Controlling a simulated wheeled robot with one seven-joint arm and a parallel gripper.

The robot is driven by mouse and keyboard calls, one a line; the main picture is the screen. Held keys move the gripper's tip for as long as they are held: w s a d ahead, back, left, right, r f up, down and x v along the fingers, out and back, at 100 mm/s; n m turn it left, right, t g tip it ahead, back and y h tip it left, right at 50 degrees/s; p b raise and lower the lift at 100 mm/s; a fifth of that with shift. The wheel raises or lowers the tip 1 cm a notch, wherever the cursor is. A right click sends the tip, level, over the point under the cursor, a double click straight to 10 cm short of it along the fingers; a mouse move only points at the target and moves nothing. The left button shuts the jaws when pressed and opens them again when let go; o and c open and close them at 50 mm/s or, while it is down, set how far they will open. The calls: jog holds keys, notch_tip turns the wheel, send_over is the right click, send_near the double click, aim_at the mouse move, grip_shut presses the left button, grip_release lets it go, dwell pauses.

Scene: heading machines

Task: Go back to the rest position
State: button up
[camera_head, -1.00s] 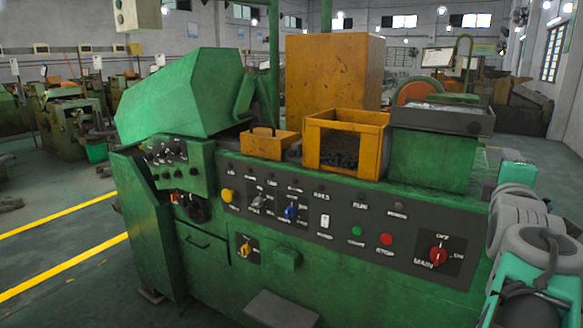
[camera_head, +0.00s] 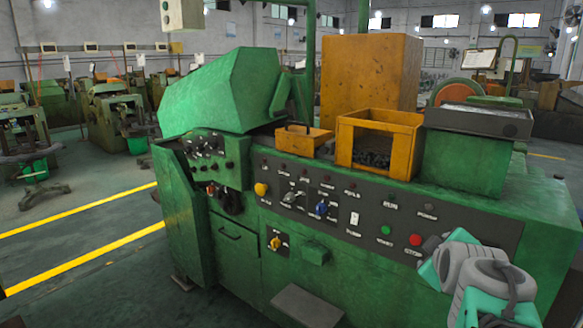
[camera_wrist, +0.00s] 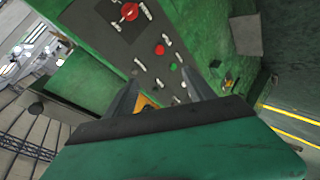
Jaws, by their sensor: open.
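My gripper (camera_wrist: 165,88) shows in the wrist view with its two dark fingers spread apart and nothing seen held between them. The wrist view looks onto the front of the green machine (camera_wrist: 205,30), with its dark control panel (camera_wrist: 110,32) beyond the fingers. In the head view my arm's grey and teal links are at the lower right, in front of the panel's right end. The gripper's fingers cannot be made out there. The machine (camera_head: 225,90) fills the middle of the head view.
The panel carries a red button (camera_head: 415,239), a green button (camera_head: 389,230) and a blue knob (camera_head: 321,208). The red main switch (camera_wrist: 130,12) shows in the wrist view. Orange bins (camera_head: 375,120) stand on the machine. Floor with yellow lines (camera_head: 95,258) is open at left.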

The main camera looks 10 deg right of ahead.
jog(key=s+a+f+m+g+y, duration=0.1)
jog(key=s+a+f+g+y, duration=0.1)
jog(key=a+f, duration=0.6)
jog(key=s+a+f+m+g+y, duration=0.1)
jog(key=s+a+f+g+y, duration=0.15)
jog(key=a+f, duration=0.5)
jog(key=s+a+f+m+g+y, duration=0.2)
jog(key=s+a+f+m+g, duration=0.15)
jog(key=s+a+f, duration=0.5)
notch_tip(320, 180, up, 8)
jog(key=w+a+p, duration=0.2)
jog(key=shift+t+h, duration=0.35)
jog(key=shift+t, duration=0.05)
jog(key=shift+f+n, duration=0.1)
jog(key=shift+n, duration=0.15)
